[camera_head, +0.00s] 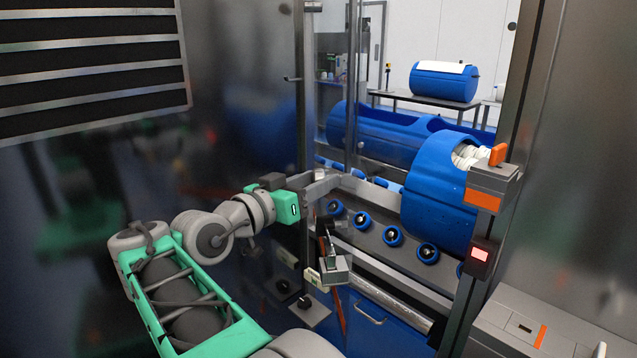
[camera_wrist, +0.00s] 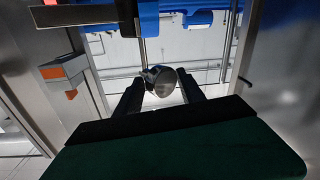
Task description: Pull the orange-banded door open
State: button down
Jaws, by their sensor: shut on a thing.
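A narrow glazed door (camera_head: 351,85) in a metal frame stands at the left of the opening in the head view. A box with an orange strip hangs low by it, and the orange strip (camera_head: 341,315) shows beneath. My gripper (camera_head: 318,186) is in front of the door's edge. In the wrist view my gripper (camera_wrist: 163,92) is shut on a round metal handle (camera_wrist: 162,79), seen end-on between the dark fingers. Most of the handle is hidden in the head view. I cannot tell the door's exact angle.
A grey-and-orange latch box (camera_head: 485,195) and a red-lit box (camera_head: 480,258) sit on the right post. It also shows in the wrist view (camera_wrist: 65,70). Blue tubs (camera_head: 437,180) lie on rollers behind the opening. A grey cabinet (camera_head: 540,325) stands at the lower right.

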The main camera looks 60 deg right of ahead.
jog(key=shift+w+r+t, duration=0.3)
jog(key=shift+w, duration=0.3)
jog(key=c, duration=1.1)
grip_release()
jog(key=shift+w, duration=0.1)
jog(key=shift+o, duration=0.8)
jog(key=shift+w+d+f, duration=0.15)
jog(key=shift+d, duration=0.05)
jog(key=shift+o, duration=0.6)
jog(key=shift+f, duration=0.1)
